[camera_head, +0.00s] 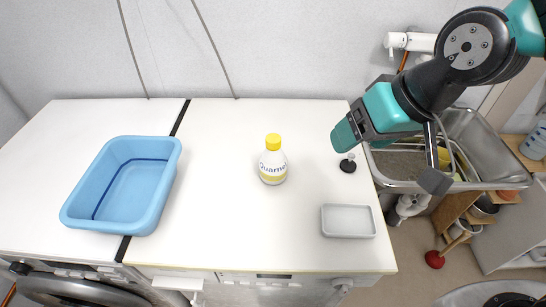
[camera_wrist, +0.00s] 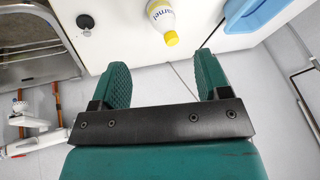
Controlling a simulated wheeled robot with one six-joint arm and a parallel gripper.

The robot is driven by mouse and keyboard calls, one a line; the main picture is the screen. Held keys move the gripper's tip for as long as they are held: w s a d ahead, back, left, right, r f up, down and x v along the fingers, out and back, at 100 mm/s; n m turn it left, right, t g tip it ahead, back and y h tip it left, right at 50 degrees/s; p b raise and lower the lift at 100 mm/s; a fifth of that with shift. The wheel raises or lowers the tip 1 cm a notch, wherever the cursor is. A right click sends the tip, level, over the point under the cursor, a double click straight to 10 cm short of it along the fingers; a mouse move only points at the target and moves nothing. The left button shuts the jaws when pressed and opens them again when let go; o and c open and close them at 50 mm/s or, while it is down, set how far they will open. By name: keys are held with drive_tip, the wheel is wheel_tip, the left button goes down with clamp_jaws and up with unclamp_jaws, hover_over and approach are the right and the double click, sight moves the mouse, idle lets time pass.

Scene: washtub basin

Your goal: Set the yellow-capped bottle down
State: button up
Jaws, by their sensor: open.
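The white bottle with a yellow cap (camera_head: 272,168) stands upright on the white worktop, between the blue basin and my gripper. The wrist view shows the bottle (camera_wrist: 161,20) at the top, beyond the fingertips and apart from them. My gripper (camera_head: 391,158) is up at the right of the worktop, near its right edge, well clear of the bottle. In the wrist view my gripper (camera_wrist: 160,68) has its two green fingers wide apart with nothing between them.
A blue basin (camera_head: 72,214) stands on the left of the worktop (camera_head: 225,225). A grey tray (camera_head: 348,221) and a small black-based object (camera_head: 348,165) lie to the right. A metal sink (camera_head: 480,125) is beyond the right edge. The worktop around the bottle is clear.

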drive_tip(key=w+f+m+t+h+b, duration=0.1)
drive_tip(key=w+f+t, duration=0.35)
drive_tip(key=w, duration=0.35)
drive_tip(key=w+f+m+t, duration=0.1)
drive_tip(key=w+f+t, duration=0.2)
drive_tip(key=w+f, duration=0.4)
drive_tip(key=n+t+y, duration=0.2)
drive_tip(key=n+y, duration=0.5)
drive_tip(key=y, duration=0.2)
approach(269, 136)
drive_tip(key=b+x, duration=0.1)
drive_tip(key=x, duration=0.2)
drive_tip(key=shift+w+f, duration=0.2)
drive_tip(key=p+x, duration=0.5)
drive_tip(key=x, duration=0.1)
drive_tip(key=shift+w+a+r, duration=0.2)
drive_tip(key=shift+a, duration=0.1)
drive_tip(key=shift+w+a+f, duration=0.15)
drive_tip(key=shift+w+f, duration=0.05)
drive_tip(key=shift+w, duration=0.05)
clamp_jaws()
